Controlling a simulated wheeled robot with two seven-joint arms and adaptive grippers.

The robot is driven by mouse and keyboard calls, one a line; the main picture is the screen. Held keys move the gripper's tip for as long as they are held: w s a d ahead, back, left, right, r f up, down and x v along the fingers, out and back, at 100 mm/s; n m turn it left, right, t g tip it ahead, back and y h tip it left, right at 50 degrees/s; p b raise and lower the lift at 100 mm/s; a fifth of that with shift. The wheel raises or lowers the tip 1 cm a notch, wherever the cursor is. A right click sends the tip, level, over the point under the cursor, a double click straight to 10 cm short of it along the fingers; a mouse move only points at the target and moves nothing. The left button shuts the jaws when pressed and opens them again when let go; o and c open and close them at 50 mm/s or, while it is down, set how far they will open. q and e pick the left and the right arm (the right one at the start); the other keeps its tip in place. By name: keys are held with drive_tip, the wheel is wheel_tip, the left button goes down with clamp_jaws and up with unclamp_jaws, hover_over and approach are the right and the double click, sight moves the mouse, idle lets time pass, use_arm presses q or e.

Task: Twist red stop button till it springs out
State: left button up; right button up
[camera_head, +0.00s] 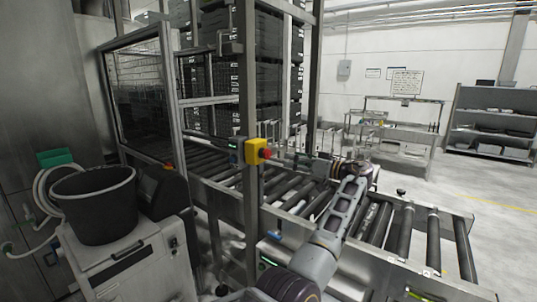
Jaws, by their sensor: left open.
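The red stop button (265,154) sits on the right face of a yellow box (254,151), which is fixed to a steel post in the middle of the view. My left arm rises from the bottom of the view, and its wrist bends left toward the button. My left gripper (287,157) is open, just right of the button, with its fingers pointing at it. The fingers are small and dark against the rollers, so I cannot tell whether they touch the button. My right gripper is not in view.
A roller conveyor (405,228) runs behind and below my left arm. The steel post (250,215) stands close to the gripper. A black bucket (97,205) stands on a light cabinet at the left. Shelves (492,122) and stacked dark crates stand farther back.

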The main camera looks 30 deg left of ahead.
sight(269, 153)
use_arm(q)
drive_tip(key=a, duration=0.2)
drive_tip(key=a+p, duration=0.1)
drive_tip(key=a, duration=0.3)
drive_tip(key=shift+w+a+p, duration=0.25)
drive_tip(key=shift+a+p, duration=0.1)
drive_tip(key=shift+a, duration=0.05)
drive_tip(key=a, duration=0.3)
drive_tip(key=shift+w+a+p, duration=0.1)
drive_tip(key=shift+w+p, duration=0.05)
drive_tip(key=shift+p, duration=0.25)
drive_tip(key=shift+w+a, duration=0.1)
drive_tip(key=shift+a, duration=0.9)
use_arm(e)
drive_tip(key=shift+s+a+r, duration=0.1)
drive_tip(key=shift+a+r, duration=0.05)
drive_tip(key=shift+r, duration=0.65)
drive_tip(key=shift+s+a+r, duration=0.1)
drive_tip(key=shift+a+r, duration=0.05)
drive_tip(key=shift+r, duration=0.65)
use_arm(q)
drive_tip(key=c, duration=0.8)
drive_tip(key=shift+c, duration=1.2)
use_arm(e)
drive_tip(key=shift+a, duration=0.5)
